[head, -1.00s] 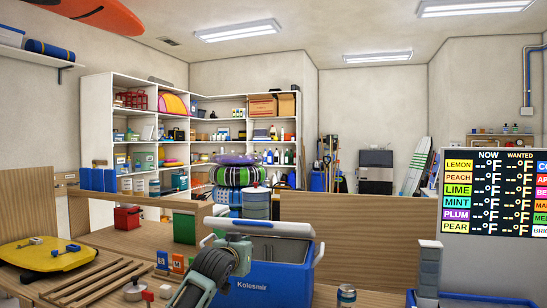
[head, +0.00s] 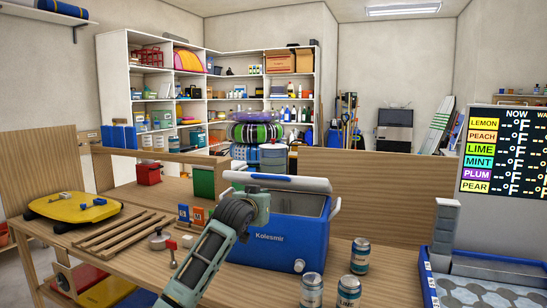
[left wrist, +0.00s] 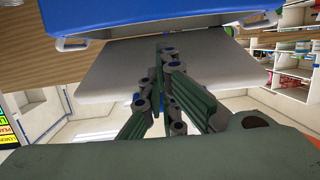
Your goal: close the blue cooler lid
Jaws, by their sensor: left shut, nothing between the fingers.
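The blue cooler (head: 285,250) stands on the wooden table, its front facing me. Its lid (head: 285,182), a white and blue bar seen edge-on, is raised above the open top at the back. My left gripper (head: 257,192) is at the cooler's left part, in front of the lid; its fingertips are hard to make out there. In the left wrist view the shut, empty fingers (left wrist: 160,65) point towards a pale panel (left wrist: 105,70), apparently the lid; contact cannot be told. The cooler's blue body (left wrist: 150,12) is at the top of that view. My right gripper is not in view.
Several cans, one being this can (head: 360,256), stand right of and before the cooler. A wooden rack (head: 120,235) and a yellow board (head: 70,207) lie left. A low wooden partition (head: 385,190) runs behind. A tray unit (head: 480,280) is at right.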

